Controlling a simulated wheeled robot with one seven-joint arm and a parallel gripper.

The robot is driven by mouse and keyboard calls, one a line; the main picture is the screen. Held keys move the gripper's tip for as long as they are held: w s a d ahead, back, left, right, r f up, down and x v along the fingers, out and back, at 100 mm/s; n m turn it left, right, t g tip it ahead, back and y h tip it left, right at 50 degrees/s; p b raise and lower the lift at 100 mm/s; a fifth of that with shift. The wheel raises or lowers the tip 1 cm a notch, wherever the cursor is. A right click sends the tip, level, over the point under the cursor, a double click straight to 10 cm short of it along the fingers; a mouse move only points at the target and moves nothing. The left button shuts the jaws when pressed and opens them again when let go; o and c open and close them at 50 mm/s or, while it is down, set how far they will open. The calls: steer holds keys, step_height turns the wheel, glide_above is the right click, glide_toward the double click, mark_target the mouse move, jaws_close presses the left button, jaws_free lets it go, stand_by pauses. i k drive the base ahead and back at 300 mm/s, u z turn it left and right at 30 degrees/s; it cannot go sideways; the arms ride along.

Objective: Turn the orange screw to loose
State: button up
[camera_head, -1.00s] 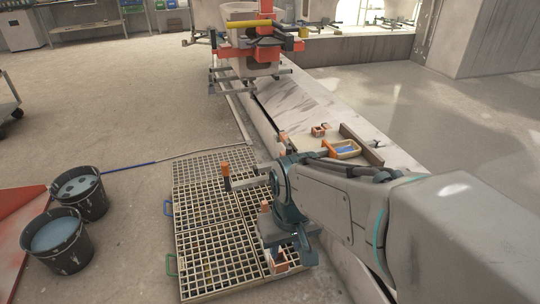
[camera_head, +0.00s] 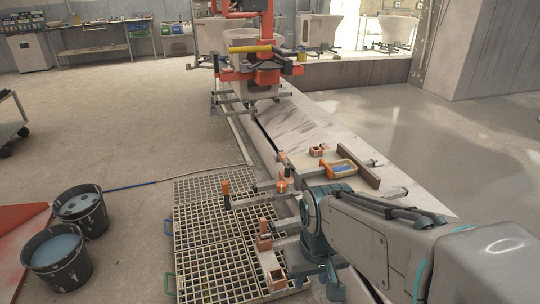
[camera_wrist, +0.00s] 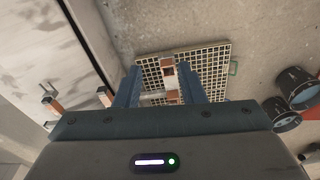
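Several orange parts stand on the grey frame above the grating in the head view: an upright orange handle (camera_head: 226,188) at left, a round orange knob (camera_head: 282,185) and a brownish-orange post (camera_head: 264,236). I cannot tell for certain which is the orange screw. In the wrist view an orange-and-white part (camera_wrist: 168,66) shows between the fingers of my gripper (camera_wrist: 158,78), against the grating. The fingers are apart; contact with that part cannot be made out. In the head view my wrist stands just right of the frame, and the fingertips are hard to make out.
A floor grating (camera_head: 208,240) lies below the frame. Two dark buckets (camera_head: 84,212) stand to the left. A red-orange carrier (camera_head: 262,72) stands further back.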

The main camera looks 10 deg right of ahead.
mark_target(281, 186)
steer(key=u, duration=0.25)
steer(key=i, duration=0.85)
steer(key=u, duration=0.45)
